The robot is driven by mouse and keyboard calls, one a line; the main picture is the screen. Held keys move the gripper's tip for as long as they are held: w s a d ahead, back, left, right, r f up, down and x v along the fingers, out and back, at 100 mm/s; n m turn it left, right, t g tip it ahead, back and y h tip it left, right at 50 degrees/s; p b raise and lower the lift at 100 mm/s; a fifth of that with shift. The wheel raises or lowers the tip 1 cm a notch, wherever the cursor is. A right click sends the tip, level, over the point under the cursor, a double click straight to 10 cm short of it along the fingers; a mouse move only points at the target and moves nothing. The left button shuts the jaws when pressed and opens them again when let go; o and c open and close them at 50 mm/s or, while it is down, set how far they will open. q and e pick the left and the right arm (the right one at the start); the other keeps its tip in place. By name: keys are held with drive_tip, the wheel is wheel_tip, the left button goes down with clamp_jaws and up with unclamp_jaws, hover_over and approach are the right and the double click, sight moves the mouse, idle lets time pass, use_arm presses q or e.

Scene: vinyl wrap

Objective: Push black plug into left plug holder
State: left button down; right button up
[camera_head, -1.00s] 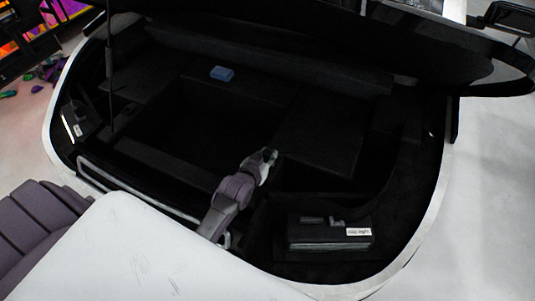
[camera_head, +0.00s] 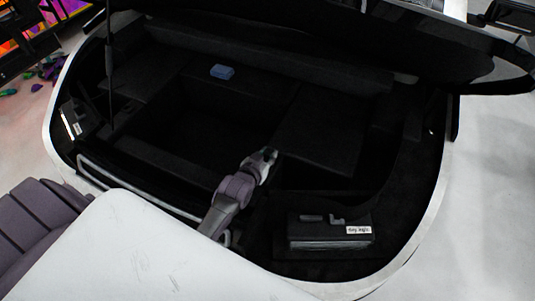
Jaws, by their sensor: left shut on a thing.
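My left gripper (camera_head: 266,158) is over the dark, open car boot, near its middle, with the arm coming up from the lower edge. It is shut on a small dark thing at its fingertips, which seems to be the black plug; its outline is lost against the black lining. A dark box with a white label (camera_head: 72,122) stands at the far left of the boot, well away from the gripper. A second dark box with a white label (camera_head: 330,240) stands at the lower right. I cannot tell from the small labels which is the left plug holder. My right gripper is not in view.
A blue block (camera_head: 221,72) lies on the back ledge of the boot. The boot's white rim (camera_head: 436,185) curves around the right side. The raised dark lid hangs over the top. The deep middle of the boot looks empty.

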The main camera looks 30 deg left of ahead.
use_arm(q)
drive_tip(key=shift+f, duration=0.5)
idle(0.8)
drive_tip(key=shift+s+f, duration=0.15)
drive_tip(key=shift+f, duration=0.1)
idle(0.9)
drive_tip(key=c, duration=0.9)
unclamp_jaws()
drive_tip(key=v, duration=1)
drive_tip(key=shift+s+d+r, duration=0.1)
drive_tip(key=shift+s+r, duration=0.05)
drive_tip(key=shift+s, duration=0.1)
drive_tip(key=shift+v, duration=0.75)
